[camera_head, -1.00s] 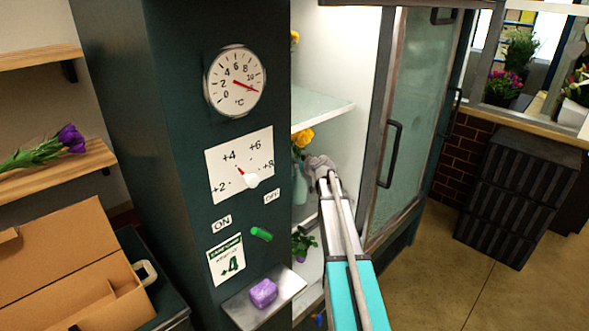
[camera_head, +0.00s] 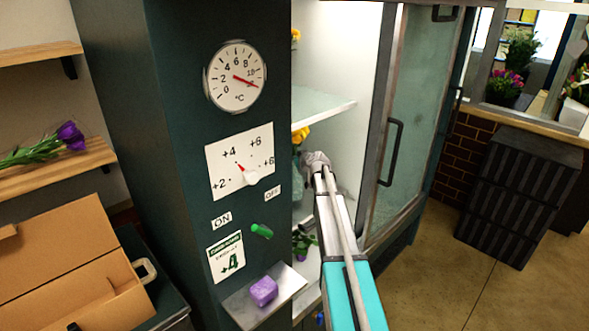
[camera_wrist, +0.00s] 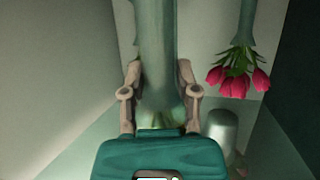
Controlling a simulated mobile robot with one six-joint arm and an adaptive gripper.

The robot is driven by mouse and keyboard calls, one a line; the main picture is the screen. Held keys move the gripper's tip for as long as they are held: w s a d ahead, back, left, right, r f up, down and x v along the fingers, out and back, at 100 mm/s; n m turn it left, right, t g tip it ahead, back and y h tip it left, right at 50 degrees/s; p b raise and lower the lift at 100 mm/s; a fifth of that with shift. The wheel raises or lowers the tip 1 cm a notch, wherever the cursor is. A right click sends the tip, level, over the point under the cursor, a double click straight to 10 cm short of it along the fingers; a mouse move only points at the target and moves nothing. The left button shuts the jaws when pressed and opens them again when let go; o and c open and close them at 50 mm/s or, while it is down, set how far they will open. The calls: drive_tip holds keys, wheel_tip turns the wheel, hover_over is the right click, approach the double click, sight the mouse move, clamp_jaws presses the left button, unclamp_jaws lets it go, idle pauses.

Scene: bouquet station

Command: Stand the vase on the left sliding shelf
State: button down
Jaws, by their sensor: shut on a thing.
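A grey-green vase (camera_wrist: 157,40) stands between the fingers of my gripper (camera_wrist: 159,82) in the wrist view, and the fingers are shut on it. In the head view my gripper (camera_head: 315,163) reaches into the lit cabinet, below a pale shelf (camera_head: 322,111). Yellow flowers (camera_head: 300,134) show just left of and above the gripper there. The vase in the head view is mostly hidden by my gripper and the cabinet's front edge. I cannot tell which shelf is the left sliding shelf, or whether the vase touches a surface.
Red tulips (camera_wrist: 240,75) in another vase (camera_wrist: 247,22) are close beside the held one. A grey cylinder (camera_wrist: 222,128) is also near. The cabinet's glass door (camera_head: 412,120) stands right of my arm. The dark control panel (camera_head: 190,130) is at left, with a purple block (camera_head: 263,291) on its ledge.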

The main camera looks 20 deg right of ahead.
sight(294, 174)
drive_tip(key=shift+f+b, duration=1)
drive_tip(key=shift+f, duration=0.55)
drive_tip(key=shift+c, duration=1.3)
unclamp_jaws()
drive_tip(key=shift+r, duration=0.2)
drive_tip(key=shift+r, duration=0.15)
drive_tip(key=p+v, duration=0.4)
drive_tip(key=v, duration=0.8)
drive_tip(key=shift+p, duration=0.3)
